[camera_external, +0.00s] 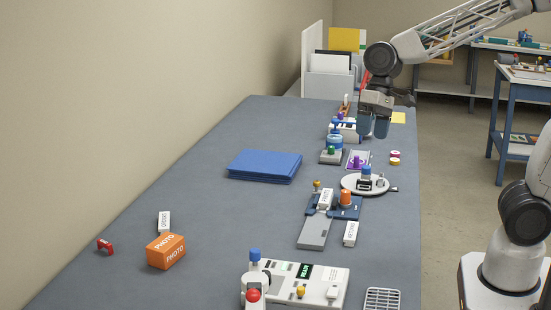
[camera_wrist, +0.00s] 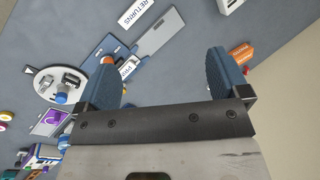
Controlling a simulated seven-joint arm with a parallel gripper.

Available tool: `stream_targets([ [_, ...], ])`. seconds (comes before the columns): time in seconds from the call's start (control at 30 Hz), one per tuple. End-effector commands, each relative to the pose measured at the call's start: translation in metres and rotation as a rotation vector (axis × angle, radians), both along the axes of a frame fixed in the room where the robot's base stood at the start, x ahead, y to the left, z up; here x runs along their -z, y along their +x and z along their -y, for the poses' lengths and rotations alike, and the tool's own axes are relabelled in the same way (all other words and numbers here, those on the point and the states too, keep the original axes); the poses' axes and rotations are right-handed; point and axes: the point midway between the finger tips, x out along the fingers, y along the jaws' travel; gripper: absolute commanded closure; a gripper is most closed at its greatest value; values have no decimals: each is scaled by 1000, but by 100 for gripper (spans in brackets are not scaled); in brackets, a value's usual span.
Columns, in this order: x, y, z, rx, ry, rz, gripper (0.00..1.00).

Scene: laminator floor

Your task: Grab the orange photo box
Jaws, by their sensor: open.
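The orange photo box (camera_external: 165,251) with white "PHOTO" lettering sits on the grey-blue table at the front left in the external view. In the wrist view the orange box (camera_wrist: 241,53) shows at the upper right, partly hidden behind the right finger. My gripper (camera_external: 374,127) is over the far right part of the table, well away from the box. Its two blue fingers also show in the wrist view (camera_wrist: 163,75), wide apart with nothing held between them.
A white block (camera_external: 164,222) and a small red item (camera_external: 105,246) lie close to the box. A blue folder stack (camera_external: 264,166) lies mid-table. A white control panel (camera_external: 305,284) with knobs stands at the front. Several devices line the right side. The table's left middle is clear.

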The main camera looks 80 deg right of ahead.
Motion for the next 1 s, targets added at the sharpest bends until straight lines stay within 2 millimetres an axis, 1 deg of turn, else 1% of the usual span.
stream_targets([
  [0.03,2,13,-4,22,22,-17,6],
  [0.27,9,66,-24,128,129,-87,6],
  [0.57,26,136,-50,264,262,-189,6],
  [0.77,41,182,-68,356,348,-259,6],
  [1.0,64,238,-87,464,450,-347,6],
])
